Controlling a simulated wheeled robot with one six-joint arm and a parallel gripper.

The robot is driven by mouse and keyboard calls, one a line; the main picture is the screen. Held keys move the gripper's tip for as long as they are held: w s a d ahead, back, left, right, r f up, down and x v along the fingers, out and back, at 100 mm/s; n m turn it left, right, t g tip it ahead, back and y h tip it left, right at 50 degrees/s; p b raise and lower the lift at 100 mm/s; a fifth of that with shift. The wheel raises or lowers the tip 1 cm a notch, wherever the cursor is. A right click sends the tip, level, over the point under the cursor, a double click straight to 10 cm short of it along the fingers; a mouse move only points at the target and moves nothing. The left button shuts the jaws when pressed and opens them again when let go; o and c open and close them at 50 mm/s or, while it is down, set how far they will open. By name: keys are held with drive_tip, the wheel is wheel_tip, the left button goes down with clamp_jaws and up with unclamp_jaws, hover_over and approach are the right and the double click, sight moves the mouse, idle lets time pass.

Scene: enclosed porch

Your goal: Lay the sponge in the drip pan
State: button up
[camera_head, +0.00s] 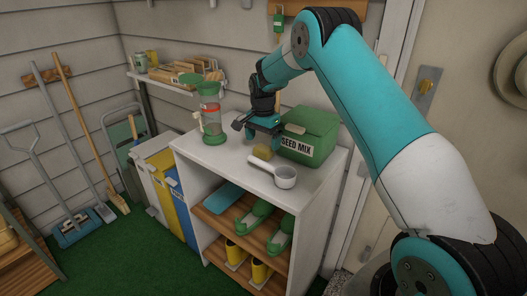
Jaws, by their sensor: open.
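A small yellow block that looks like the sponge (263,153) lies on the white cabinet top, in front of the green seed mix box. My gripper (264,139) is open, pointing down just above and behind it. I see no clear gap or contact between fingers and block, so I cannot tell if they touch. A flat light-blue piece (223,196) lies on the upper wooden shelf inside the cabinet; I cannot tell whether it is the drip pan.
The green seed mix box (312,132) stands close to the right of my gripper. A green-topped feeder (211,112) stands left on the cabinet top (220,158). Green shoes (250,219) and yellow boots (262,270) fill the shelves below. Bare top lies at the left front.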

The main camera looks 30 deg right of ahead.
sight(263, 148)
wheel_tip(263, 148, down, 4)
drive_tip(key=shift+d+f+p, duration=0.1)
drive_tip(key=shift+p, duration=0.3)
drive_tip(key=c, duration=1.1)
drive_tip(key=shift+o, duration=0.2)
